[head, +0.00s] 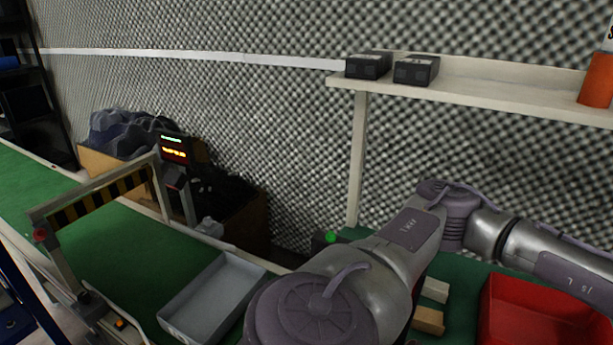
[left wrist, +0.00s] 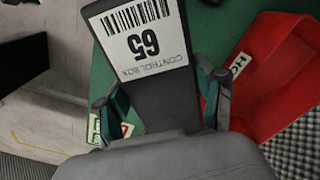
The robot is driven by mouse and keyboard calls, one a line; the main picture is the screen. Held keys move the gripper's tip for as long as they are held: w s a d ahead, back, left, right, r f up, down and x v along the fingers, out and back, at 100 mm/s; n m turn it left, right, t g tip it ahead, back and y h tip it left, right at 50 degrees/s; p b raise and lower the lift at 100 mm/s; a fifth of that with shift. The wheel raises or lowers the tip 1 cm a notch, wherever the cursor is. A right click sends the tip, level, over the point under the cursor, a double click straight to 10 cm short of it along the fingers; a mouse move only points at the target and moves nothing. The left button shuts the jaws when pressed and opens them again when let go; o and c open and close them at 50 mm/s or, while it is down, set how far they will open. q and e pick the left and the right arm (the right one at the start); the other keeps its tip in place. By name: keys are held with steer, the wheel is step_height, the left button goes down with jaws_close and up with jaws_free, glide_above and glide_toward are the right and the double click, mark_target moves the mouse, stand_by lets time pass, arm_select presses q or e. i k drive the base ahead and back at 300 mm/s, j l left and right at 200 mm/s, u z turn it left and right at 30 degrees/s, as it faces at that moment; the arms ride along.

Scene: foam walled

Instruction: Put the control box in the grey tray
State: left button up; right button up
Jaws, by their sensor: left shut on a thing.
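The control box (left wrist: 150,85) is dark with a white label reading "CONTROL BOX 65" and a barcode. In the left wrist view it lies between the teal-padded fingers of my left gripper (left wrist: 161,92), which is shut on it. The lower end of the box is hidden behind the gripper body. The grey tray (head: 254,277) looks empty and lies on the green surface at the lower middle of the head view. My left gripper and the held box cannot be made out in the head view. My right gripper is not in view.
A red bin (head: 540,312) stands at the lower right, near wooden blocks (head: 429,320). A striped barrier frame (head: 95,197) spans the green belt left of the tray. A shelf (head: 480,87) with two dark boxes and an orange cylinder (head: 597,80) is above.

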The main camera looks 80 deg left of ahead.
mark_target(211, 309)
steer(key=k+j, duration=0.15)
steer(key=k, duration=0.45)
steer(key=k+j, duration=0.1)
steer(key=k, duration=0.5)
